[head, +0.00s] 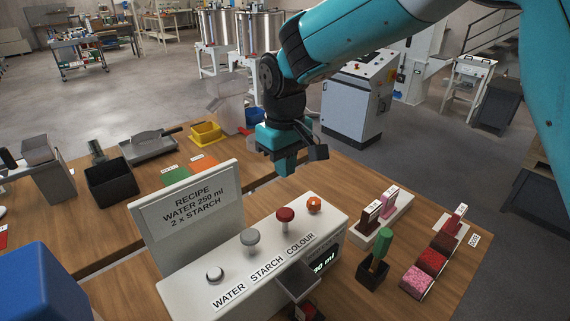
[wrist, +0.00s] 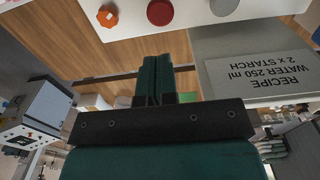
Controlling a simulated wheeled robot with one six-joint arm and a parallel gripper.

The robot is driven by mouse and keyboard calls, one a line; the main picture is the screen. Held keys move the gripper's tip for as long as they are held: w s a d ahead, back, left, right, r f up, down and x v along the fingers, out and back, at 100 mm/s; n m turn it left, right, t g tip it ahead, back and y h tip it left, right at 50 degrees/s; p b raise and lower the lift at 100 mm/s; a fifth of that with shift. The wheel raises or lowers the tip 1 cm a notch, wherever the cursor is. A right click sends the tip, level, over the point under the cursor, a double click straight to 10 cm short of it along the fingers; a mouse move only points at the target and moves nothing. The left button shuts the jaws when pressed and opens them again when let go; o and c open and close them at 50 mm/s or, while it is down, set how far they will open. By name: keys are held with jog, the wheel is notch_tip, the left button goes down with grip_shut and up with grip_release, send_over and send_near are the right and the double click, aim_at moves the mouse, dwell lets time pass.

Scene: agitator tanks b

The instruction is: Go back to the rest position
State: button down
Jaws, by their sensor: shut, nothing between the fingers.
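My gripper (head: 286,162) hangs from the teal arm above the wooden table, behind the dispenser box, pointing down. Its fingers are together and hold nothing. The shut fingers (wrist: 154,82) also show in the wrist view, with bare tabletop beyond them. The white dispenser box (head: 300,238) stands in front of the gripper in the head view. It has a grey knob, a red knob (head: 285,216) and an orange knob (head: 314,205) on top. The gripper appears apart from all of these.
A recipe sign (head: 190,208) stands at the box's left. A yellow tray (head: 205,133), a black bin (head: 112,184) and a grey tray (head: 152,146) lie farther back. A green-handled tool in a black holder (head: 372,275) and several coloured blocks stand at right. A control cabinet (head: 357,100) stands behind the table.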

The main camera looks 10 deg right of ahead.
jog(key=s+d+y+b, duration=0.2)
jog(key=s+d+b, duration=0.1)
jog(key=s, duration=0.9)
jog(key=s+d+r+y+b, duration=0.1)
jog(key=s+d, duration=0.4)
jog(key=s, duration=0.8)
jog(key=shift+d+y+b, duration=0.25)
jog(key=shift+y+b, duration=0.35)
jog(key=shift+b, duration=0.3)
